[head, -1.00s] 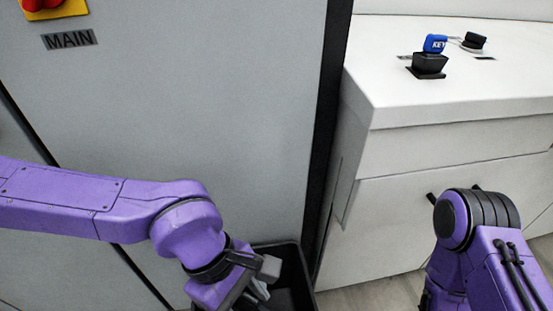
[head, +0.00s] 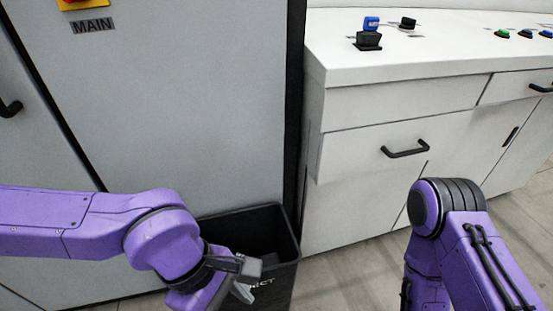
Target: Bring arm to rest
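My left arm comes in from the left, bent downward at the wrist. My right gripper is not in view.
A black bin (head: 283,246) stands on the floor against the grey cabinet (head: 190,110) marked MAIN. A white counter (head: 400,58) with drawers holds a blue key piece (head: 371,23) in a black holder (head: 368,41) and several buttons. Floor shows at lower right.

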